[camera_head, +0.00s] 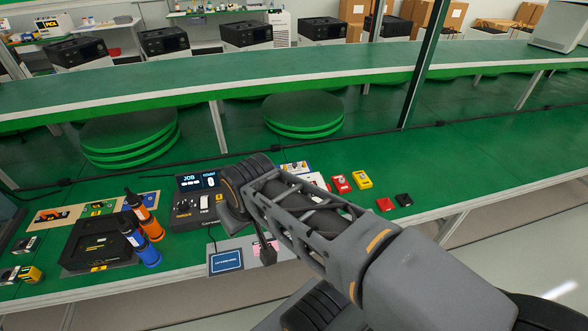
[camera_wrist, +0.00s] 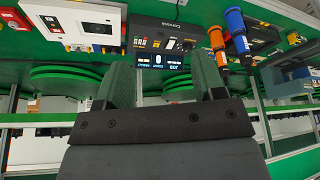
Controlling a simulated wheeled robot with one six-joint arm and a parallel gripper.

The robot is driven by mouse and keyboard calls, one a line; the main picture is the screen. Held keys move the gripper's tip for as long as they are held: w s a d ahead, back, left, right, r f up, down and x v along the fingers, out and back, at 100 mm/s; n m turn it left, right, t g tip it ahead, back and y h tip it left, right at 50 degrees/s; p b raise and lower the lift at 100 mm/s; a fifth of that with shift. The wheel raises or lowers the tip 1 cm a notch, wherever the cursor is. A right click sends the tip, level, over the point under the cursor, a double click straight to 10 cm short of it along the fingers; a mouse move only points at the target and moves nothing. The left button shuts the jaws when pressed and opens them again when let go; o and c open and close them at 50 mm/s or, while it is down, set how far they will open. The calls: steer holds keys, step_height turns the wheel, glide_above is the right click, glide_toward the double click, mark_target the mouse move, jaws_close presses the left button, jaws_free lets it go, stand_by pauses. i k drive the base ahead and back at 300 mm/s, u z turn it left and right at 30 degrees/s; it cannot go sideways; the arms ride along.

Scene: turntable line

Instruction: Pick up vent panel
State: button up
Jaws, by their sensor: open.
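I cannot single out a vent panel with certainty in either view. My gripper (camera_wrist: 161,78) shows in the wrist view with its two fingers apart and nothing seen between them. Beyond the fingers is the dark job-count console (camera_wrist: 165,40), which also stands on the green bench in the head view (camera_head: 190,208). In the head view my arm reaches over the bench just right of this console, and it hides part of the bench top.
A black tray-like unit (camera_head: 98,246) lies left of the console, with orange (camera_head: 146,222) and blue (camera_head: 143,250) tools beside it. A red box (camera_head: 341,184) and a yellow box (camera_head: 361,180) stand right of my arm. A dark post (camera_head: 421,65) rises behind.

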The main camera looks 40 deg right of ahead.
mark_target(294, 168)
steer(key=k, duration=0.5)
steer(key=z, duration=0.8)
steer(key=i, duration=0.3)
steer(key=z, duration=0.05)
steer(key=k, duration=0.55)
steer(key=z, duration=0.25)
steer(key=i, duration=1.15)
steer(key=u, duration=0.25)
